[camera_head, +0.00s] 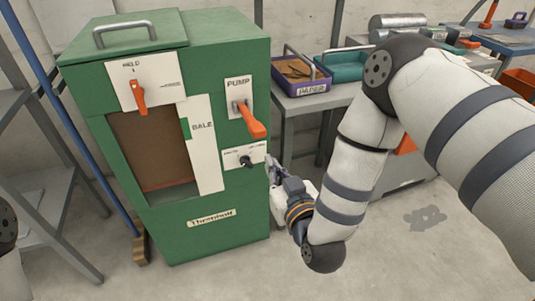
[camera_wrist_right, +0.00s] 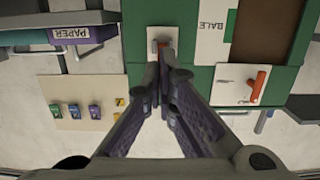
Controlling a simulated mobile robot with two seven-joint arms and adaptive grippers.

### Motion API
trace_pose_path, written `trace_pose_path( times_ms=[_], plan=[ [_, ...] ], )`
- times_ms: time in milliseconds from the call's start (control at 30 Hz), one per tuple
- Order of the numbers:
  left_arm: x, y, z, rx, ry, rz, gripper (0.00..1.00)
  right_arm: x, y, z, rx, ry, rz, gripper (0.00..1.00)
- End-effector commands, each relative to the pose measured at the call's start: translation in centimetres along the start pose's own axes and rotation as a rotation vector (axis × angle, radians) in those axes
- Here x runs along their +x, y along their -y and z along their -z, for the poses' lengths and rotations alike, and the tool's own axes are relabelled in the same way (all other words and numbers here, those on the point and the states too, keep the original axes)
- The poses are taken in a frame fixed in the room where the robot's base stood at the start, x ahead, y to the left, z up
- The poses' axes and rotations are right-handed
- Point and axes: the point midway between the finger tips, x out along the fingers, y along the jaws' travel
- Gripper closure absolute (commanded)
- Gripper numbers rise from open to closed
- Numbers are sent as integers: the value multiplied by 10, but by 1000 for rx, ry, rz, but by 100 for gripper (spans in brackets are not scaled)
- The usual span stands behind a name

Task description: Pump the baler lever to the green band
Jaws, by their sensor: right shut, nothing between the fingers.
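The green baler (camera_head: 235,200) stands at the left of the head view. Its orange PUMP lever (camera_head: 252,120) sticks out of a white plate at the upper right of the front and points down. The BALE strip (camera_head: 203,150) carries a green band (camera_head: 186,128) near its top left edge. My right gripper (camera_head: 272,170) is beside the baler's right edge, below the lever, partly hidden by its own wrist. In the right wrist view, the fingers (camera_wrist_right: 164,66) are shut and empty, with the PUMP plate (camera_wrist_right: 153,72) beyond them. My left gripper is out of view.
A second orange handle (camera_head: 138,93) sits at the upper left of the baler front, and a black knob (camera_head: 246,161) below the PUMP plate. A purple PAPER tray (camera_head: 302,88) stands on a bench to the right. A blue pole (camera_head: 70,115) leans at the left.

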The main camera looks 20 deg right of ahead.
Motion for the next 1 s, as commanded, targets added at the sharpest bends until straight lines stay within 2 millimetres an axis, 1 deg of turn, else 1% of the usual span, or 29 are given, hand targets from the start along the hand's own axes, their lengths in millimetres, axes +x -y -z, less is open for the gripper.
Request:
trace_pose_path(
  times_ms=[33, 100, 200, 300, 1000],
  plan=[
    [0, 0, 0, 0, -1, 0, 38, -10, 1, -5, 0, 3, 2, 100],
    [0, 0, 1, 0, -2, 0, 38, -22, 0, -8, 0, 1, 2, 100],
    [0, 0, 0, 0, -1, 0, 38, -34, 0, -12, 0, -1, 2, 100],
    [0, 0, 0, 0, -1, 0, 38, -41, 0, -13, 0, -5, 1, 100],
    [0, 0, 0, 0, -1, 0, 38, -42, 0, -12, 1, -9, 1, 100]
  ],
)
